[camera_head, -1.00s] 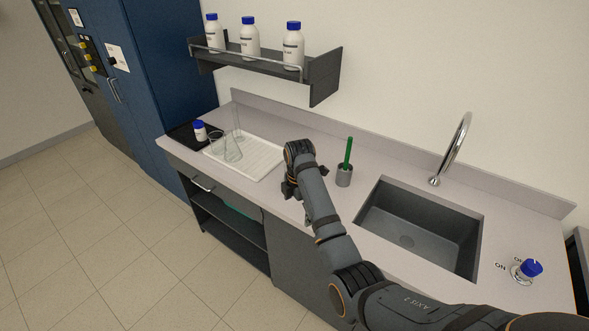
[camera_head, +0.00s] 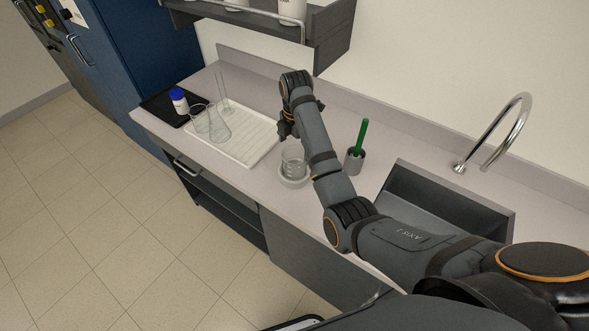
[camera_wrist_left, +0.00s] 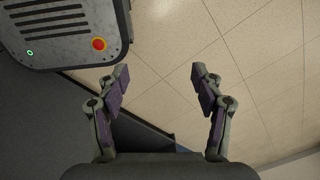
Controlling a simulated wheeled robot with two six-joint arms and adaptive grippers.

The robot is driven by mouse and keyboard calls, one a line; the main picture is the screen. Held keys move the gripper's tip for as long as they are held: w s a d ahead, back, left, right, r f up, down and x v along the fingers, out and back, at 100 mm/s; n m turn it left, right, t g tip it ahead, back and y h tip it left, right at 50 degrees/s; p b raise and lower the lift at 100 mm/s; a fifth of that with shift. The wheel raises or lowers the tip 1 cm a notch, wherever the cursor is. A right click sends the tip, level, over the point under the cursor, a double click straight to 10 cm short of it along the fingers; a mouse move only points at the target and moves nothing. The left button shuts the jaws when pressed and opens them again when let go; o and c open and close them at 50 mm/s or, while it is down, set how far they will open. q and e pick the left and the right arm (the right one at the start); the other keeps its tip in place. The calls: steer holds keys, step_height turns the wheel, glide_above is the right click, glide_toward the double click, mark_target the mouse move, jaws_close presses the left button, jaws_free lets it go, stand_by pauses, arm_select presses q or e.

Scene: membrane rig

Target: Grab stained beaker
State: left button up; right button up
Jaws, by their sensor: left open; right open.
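A clear glass beaker (camera_head: 293,163) with greyish content or marking low in it stands upright on a round white base on the counter, partly beside my right forearm. I cannot clearly tell staining at this size. My right gripper (camera_head: 289,128) is open, over the counter just behind and above the beaker, and appears apart from it; its fingers are partly hidden by the wrist. My left gripper (camera_wrist_left: 158,84) is open and empty in the left wrist view, above the tiled floor, away from the counter.
A white drying tray (camera_head: 258,150) holds clear glassware (camera_head: 219,129) at the left. A blue-capped bottle (camera_head: 180,103) stands on a black mat. A grey cup (camera_head: 354,161) with a green-handled brush, the sink and tap (camera_head: 512,130) are to the right. A shelf (camera_head: 330,35) hangs above.

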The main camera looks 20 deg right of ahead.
mark_target(294, 161)
steer(key=shift+w+d+f, duration=0.1)
steer(key=shift+w+f, duration=0.15)
steer(key=shift+f, duration=0.25)
steer(key=shift+w+d+f, duration=0.1)
steer(key=shift+w+f, duration=0.15)
steer(key=shift+f, duration=0.25)
steer(key=shift+s+a+f+p, duration=0.1)
steer(key=shift+s+f+p, duration=0.05)
steer(key=shift+f+p, duration=0.65)
step_height(294, 161, down, 3)
steer(key=shift+f+p, duration=0.1)
steer(key=shift+p, duration=0.25)
steer(key=shift+f, duration=0.15)
steer(key=c, duration=1.3)
arm_select(q)
steer(key=w+r, duration=0.3)
steer(key=shift+d, duration=0.25)
steer(key=shift+r, duration=0.1)
arm_select(e)
steer(key=shift+r, duration=0.2)
